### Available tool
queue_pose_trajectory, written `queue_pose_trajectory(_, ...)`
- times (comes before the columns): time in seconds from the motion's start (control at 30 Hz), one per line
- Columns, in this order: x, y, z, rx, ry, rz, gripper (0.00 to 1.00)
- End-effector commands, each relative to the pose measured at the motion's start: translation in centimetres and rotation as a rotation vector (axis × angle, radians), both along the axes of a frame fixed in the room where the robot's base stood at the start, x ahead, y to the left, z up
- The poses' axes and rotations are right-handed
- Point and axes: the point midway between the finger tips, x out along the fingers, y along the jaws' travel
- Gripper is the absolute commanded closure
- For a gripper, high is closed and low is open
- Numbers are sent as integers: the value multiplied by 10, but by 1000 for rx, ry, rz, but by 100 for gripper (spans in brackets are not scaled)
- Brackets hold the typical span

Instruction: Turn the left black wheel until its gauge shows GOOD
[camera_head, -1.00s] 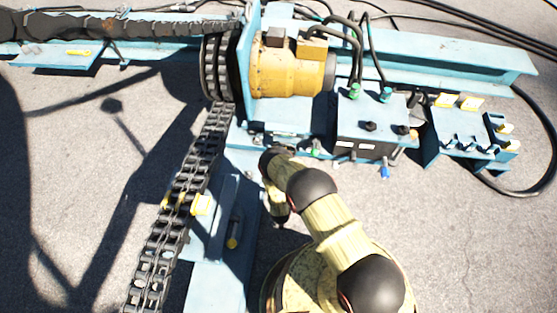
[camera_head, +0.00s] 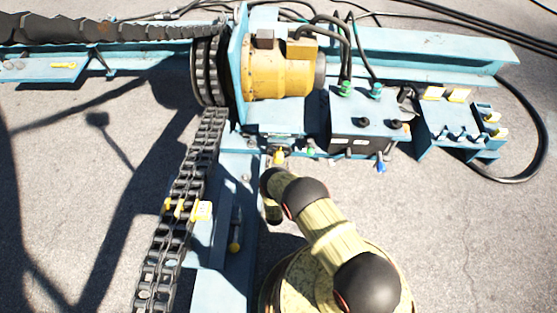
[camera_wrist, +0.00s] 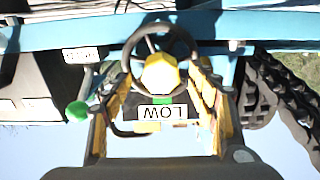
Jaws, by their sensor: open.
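In the wrist view, which looks upside down, a black wheel (camera_wrist: 135,62) with a yellow hub stands against a blue beam. Its gauge plate (camera_wrist: 163,112) reads LOW, with a small green mark beside the word. My gripper (camera_wrist: 154,84) is open, its yellow-brown fingers spread on both sides of the gauge. The rim overlaps the fingertips in the picture; I cannot tell whether they touch. In the head view, my black wrist joint (camera_head: 274,183) is just below the blue frame, and my fingers are not clear there. A yellow part (camera_head: 279,157) shows just beyond it.
A heavy black chain (camera_head: 190,190) runs left of my arm toward the black reel (camera_head: 210,72) and yellow motor (camera_head: 278,72). A blue control box (camera_head: 365,112) with black knobs and hoses stands to the right. Bare pavement (camera_head: 460,240) is clear at lower right.

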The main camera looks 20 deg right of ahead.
Motion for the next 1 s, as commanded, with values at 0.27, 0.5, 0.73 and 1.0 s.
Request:
queue_pose_trajectory(0.27,36,-12,-2,1,1,-1,42)
queue_pose_trajectory(0.5,43,-14,-1,1,2,1,42)
queue_pose_trajectory(0.73,43,-14,0,1,2,1,46)
queue_pose_trajectory(1.0,43,-14,-1,1,2,1,61)
